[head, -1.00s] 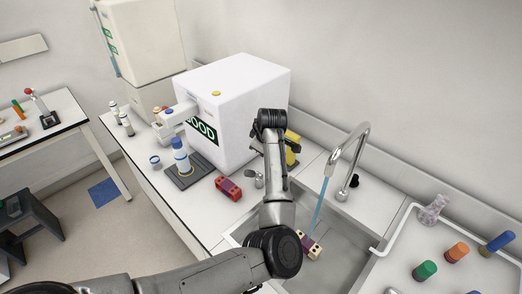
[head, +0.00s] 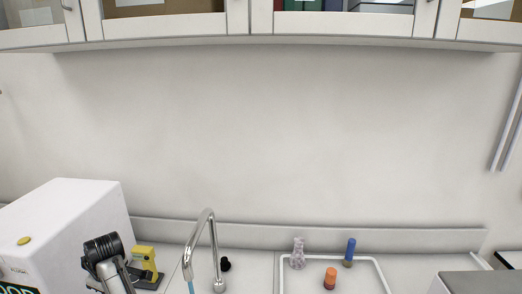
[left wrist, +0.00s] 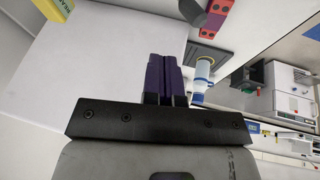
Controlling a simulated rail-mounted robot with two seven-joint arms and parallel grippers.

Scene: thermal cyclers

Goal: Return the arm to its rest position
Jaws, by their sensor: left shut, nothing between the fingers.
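My left gripper (left wrist: 164,78) shows in the left wrist view, its two dark purple fingers shut together with nothing between them. It is in front of a large pale surface. In the head view only a black and grey part of my left arm shows at the lower left, beside the white box machine (head: 68,225); the fingers cannot be made out there. My right gripper is in neither view.
A chrome faucet (head: 212,235), a yellow device (head: 144,258) and a white-rimmed tray (head: 379,272) with several small items line the back. Wall cabinets (head: 340,25) hang above. The left wrist view shows a blue-and-white bottle (left wrist: 202,78) and a red block (left wrist: 218,14).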

